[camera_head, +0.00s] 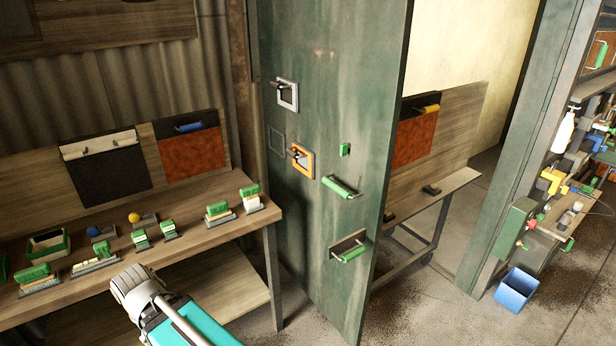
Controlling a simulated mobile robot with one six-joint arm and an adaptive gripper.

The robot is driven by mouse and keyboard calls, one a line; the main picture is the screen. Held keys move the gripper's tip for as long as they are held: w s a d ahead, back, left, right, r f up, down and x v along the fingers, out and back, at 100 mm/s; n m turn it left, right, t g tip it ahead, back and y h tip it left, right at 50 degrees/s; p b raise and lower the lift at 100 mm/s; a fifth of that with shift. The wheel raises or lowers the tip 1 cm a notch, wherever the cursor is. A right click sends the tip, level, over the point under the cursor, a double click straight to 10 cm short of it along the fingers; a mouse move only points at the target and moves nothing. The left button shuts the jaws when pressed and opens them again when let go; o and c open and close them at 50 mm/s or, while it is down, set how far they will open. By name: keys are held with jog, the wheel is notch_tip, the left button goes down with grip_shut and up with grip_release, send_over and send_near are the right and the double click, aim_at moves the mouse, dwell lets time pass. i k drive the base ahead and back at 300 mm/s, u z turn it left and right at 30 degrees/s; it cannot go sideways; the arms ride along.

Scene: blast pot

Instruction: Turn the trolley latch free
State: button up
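A trolley (455,184) with a wooden top, an upright back board and dark metal legs stands behind the green metal door, partly hidden by it. A small dark fitting (431,190) lies on its top near the front edge; I cannot tell whether this is the latch or how it is turned. A second dark piece (389,216) shows on the top close to the door edge. My arm reaches in at the bottom left, with a teal link and a pale round joint. No gripper fingers show in this view.
The green door (365,100) stands between the workbench (225,232) and the trolley. It bears green handles (341,187) and an orange-framed latch (301,160). A blue bin (516,289) stands on the floor at right. Floor in front of the trolley looks clear.

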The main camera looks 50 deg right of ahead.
aim_at(344, 148)
jog(key=z, duration=1.95)
